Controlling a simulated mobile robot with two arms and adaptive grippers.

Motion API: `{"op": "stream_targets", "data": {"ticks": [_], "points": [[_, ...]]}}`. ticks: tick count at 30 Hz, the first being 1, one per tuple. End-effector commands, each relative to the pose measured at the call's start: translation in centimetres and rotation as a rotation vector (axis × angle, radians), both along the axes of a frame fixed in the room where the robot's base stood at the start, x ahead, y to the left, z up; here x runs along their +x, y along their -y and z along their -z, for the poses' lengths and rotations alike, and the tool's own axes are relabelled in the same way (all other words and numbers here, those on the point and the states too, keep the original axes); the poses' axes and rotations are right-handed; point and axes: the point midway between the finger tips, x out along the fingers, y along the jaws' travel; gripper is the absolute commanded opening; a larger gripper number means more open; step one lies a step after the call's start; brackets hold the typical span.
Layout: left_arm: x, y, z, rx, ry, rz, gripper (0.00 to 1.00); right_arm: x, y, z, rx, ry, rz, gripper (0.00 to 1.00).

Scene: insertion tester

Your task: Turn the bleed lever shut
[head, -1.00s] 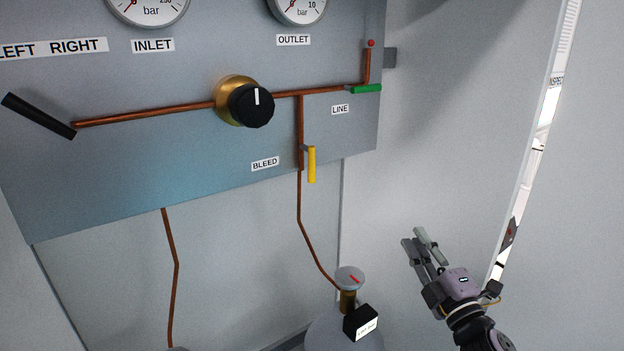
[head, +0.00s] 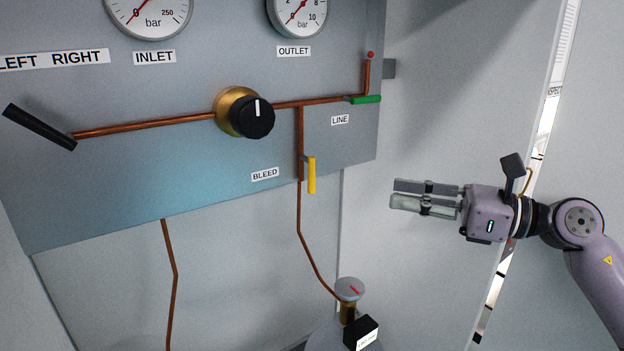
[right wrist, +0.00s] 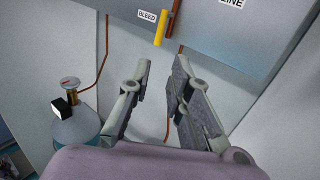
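The yellow bleed lever (head: 312,175) hangs straight down, in line with the vertical copper pipe, right of the BLEED label (head: 265,174). It also shows at the top of the right wrist view (right wrist: 160,28), beyond the fingertips. My right gripper (head: 394,195) is right of the lever and a little lower in the head view, pointing left toward the panel, apart from it. In the right wrist view its fingers (right wrist: 162,68) stand apart with nothing between them. My left gripper is not in view.
A green lever (head: 366,99) lies level near the LINE label. A black knob (head: 252,117) is on the main pipe, and a black lever (head: 38,127) is at far left. A bottle with a small gauge (head: 349,289) stands below. The wall right of the panel is clear.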

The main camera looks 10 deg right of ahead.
Motion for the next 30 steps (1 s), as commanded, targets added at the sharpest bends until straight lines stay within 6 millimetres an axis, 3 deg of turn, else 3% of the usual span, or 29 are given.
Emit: {"op": "stream_targets", "data": {"ticks": [4, 19, 30], "points": [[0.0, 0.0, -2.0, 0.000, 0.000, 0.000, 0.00, 1.4, -2.3, -0.8, 0.006, 0.002, -0.004, 0.19], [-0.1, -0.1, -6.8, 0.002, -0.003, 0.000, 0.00, 7.2, -11.1, -0.6, 0.007, 0.000, -0.005, 0.19], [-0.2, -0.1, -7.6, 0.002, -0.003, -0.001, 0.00, 8.9, -13.4, -0.1, 0.004, -0.001, -0.002, 0.19]]}}
